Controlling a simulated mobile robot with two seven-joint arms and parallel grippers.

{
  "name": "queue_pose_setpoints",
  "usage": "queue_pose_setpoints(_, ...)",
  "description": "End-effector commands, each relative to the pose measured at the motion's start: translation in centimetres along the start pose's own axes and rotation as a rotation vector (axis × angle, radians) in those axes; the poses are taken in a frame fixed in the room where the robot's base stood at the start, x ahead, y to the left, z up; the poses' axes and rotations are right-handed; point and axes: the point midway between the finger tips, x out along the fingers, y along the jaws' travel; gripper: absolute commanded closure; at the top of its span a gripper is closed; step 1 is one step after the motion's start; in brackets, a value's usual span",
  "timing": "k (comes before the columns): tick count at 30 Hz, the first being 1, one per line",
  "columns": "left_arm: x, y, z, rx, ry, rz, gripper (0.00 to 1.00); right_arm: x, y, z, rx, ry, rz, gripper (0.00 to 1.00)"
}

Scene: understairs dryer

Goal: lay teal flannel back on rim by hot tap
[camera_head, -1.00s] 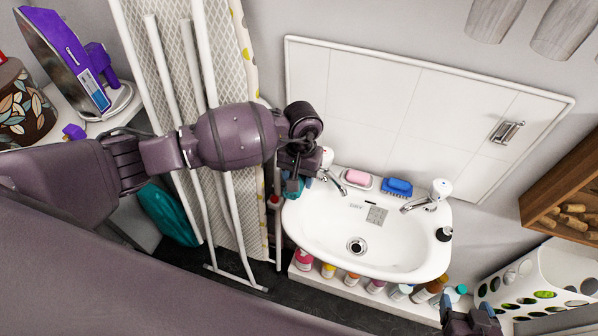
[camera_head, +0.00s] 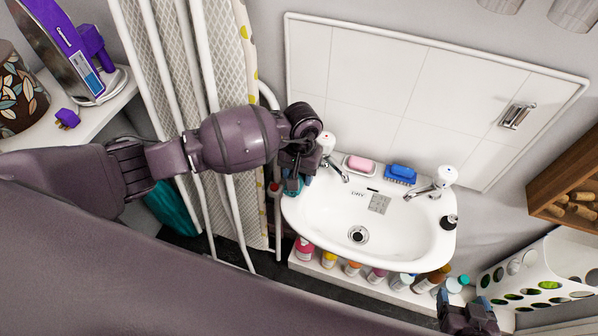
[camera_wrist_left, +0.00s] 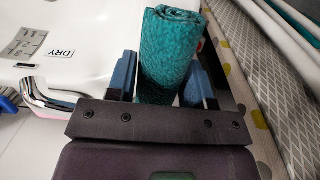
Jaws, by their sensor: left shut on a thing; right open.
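My left gripper (camera_head: 297,180) is shut on the rolled teal flannel (camera_wrist_left: 170,52), which stands up between the two blue fingers in the left wrist view. In the head view only a small part of the flannel (camera_head: 292,187) shows below the gripper, at the left edge of the white basin (camera_head: 320,222). Whether it touches the rim is hidden. The left tap (camera_head: 335,170), with a white knob, is just right of the gripper; the tap's colour mark is hard to read. My right gripper (camera_head: 467,300) is open and empty at the bottom right, apart from the basin.
A pink soap (camera_head: 360,164), a blue brush (camera_head: 401,173) and the right tap (camera_head: 437,184) line the basin's back. Several bottles stand below. An ironing board (camera_head: 215,60) leans close on the left.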

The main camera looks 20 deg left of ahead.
Motion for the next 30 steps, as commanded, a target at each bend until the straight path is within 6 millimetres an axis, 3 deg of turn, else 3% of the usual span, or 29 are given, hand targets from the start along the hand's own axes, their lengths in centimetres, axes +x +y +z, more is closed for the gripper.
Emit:
queue_pose_setpoints(2,0.0,0.0,0.0,0.0,0.0,0.0,0.76,-0.1,0.1,0.1,-0.001,-0.002,0.001,0.24)
queue_pose_setpoints(3,0.0,0.0,0.0,0.0,0.0,0.0,0.52,-0.2,0.1,0.1,-0.001,-0.003,0.001,0.24)
queue_pose_setpoints(9,0.0,0.0,0.0,0.0,0.0,0.0,0.23,-0.2,0.1,-0.1,-0.003,0.001,0.001,0.24)
queue_pose_setpoints(20,-0.6,0.0,-0.1,0.001,0.003,-0.001,0.23,0.2,0.1,-0.8,-0.005,0.015,-0.001,0.24)
queue_pose_setpoints(30,-6.0,-0.1,-0.1,0.001,0.004,-0.002,0.23,0.4,0.0,-0.6,-0.005,0.014,-0.002,0.24)
